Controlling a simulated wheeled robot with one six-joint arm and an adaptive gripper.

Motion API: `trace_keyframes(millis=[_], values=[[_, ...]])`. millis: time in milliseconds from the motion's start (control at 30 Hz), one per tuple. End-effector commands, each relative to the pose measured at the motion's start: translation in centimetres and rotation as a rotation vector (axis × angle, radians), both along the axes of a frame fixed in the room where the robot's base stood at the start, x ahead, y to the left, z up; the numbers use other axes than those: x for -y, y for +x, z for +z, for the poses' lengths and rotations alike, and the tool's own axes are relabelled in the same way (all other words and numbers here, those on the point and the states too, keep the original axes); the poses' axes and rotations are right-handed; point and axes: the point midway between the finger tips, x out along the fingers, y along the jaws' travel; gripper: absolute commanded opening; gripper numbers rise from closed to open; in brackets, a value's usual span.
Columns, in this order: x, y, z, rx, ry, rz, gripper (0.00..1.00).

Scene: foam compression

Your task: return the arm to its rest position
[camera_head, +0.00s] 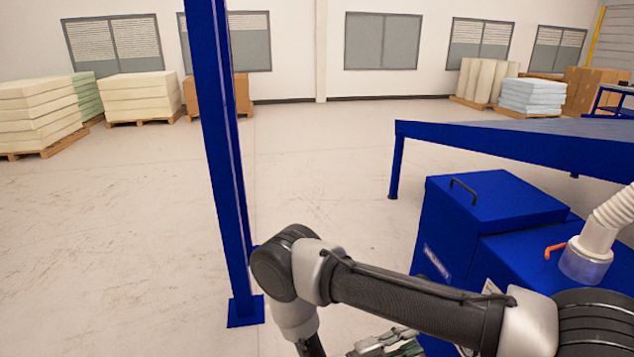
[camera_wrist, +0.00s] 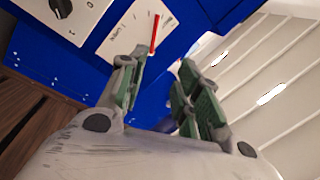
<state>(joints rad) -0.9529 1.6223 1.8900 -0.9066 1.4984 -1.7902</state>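My gripper (camera_wrist: 158,92) shows in the wrist view with its green-padded fingers spread apart and nothing between them. Beyond the fingers is a blue machine panel with white label plates, a black knob (camera_wrist: 61,7) and a red lever (camera_wrist: 155,34). In the head view my arm stretches from the lower right to the lower middle, bent at a joint in front of the blue post. Part of my gripper (camera_head: 388,344) shows at the bottom edge there, mostly cut off by the frame.
A blue post (camera_head: 222,150) stands close by my arm. Blue cabinets (camera_head: 490,205) with handles and a white hose (camera_head: 610,222) are at the right, before a blue-framed table (camera_head: 530,143). Foam stacks (camera_head: 138,95) on pallets line the far wall. The middle floor is clear.

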Motion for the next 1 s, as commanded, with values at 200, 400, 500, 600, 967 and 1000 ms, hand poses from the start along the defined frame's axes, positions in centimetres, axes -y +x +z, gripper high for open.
trace_keyframes(millis=[200,400,500,600,967,1000], values=[[0.4,-0.6,-0.5,0.142,0.064,-0.005,0.33],[2.1,-2.8,-0.5,0.348,0.123,-0.048,0.33],[3.0,-4.2,0.1,0.486,0.154,-0.084,0.33],[3.0,-5.2,1.5,0.664,0.205,-0.138,0.33],[0.9,-5.7,10.2,1.368,0.347,-0.504,0.33],[0.6,-5.6,11.5,1.459,0.352,-0.566,0.33]])
